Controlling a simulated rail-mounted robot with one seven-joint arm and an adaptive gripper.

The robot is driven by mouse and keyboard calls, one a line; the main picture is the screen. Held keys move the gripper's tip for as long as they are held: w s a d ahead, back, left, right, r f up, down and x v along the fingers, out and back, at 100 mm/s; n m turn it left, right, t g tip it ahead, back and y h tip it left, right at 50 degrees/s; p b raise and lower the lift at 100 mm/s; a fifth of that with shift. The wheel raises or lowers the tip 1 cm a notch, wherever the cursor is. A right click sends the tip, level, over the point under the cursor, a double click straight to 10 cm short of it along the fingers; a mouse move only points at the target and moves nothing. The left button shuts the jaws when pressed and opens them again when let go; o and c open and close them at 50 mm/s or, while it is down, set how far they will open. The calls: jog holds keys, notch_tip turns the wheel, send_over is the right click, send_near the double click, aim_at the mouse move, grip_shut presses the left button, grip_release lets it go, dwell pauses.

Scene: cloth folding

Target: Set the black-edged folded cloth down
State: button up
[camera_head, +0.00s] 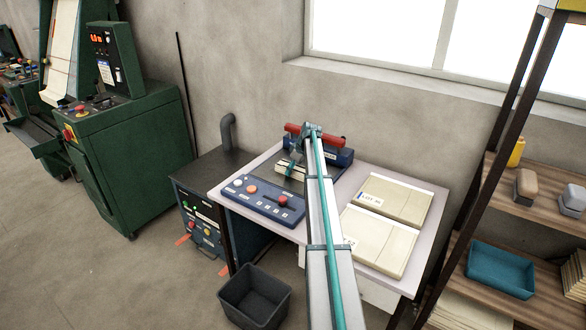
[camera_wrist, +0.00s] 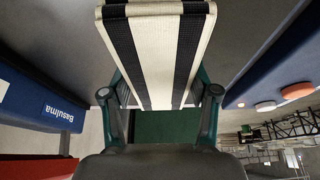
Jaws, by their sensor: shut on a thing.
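The black-edged folded cloth (camera_wrist: 155,48) is a cream strip with dark bands, filling the upper middle of the wrist view. My gripper (camera_wrist: 160,93) is shut on it, with a green-grey finger at each side. In the head view the cloth (camera_head: 288,171) shows small, at the blue machine behind the button panel. My gripper (camera_head: 295,160) is over it there, partly hidden by my arm. I cannot tell whether the cloth touches the surface under it.
The blue machine (camera_head: 335,157) with a red bar stands at the table's back. The button panel (camera_head: 262,200) is in front. Two cream folded stacks (camera_head: 378,240) (camera_head: 395,200) lie right on the table (camera_head: 355,173). A dark bin (camera_head: 255,296) is on the floor; a shelf (camera_head: 540,187) stands right.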

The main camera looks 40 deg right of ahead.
jog(key=shift+f, duration=0.15)
jog(key=o, duration=1.3)
jog(key=shift+r, duration=0.25)
jog(key=b+v, duration=0.2)
jog(key=v, duration=0.9)
jog(key=shift+s+r, duration=0.2)
jog(key=shift+r, duration=0.05)
jog(key=shift+d+r, duration=0.1)
jog(key=shift+r, duration=0.05)
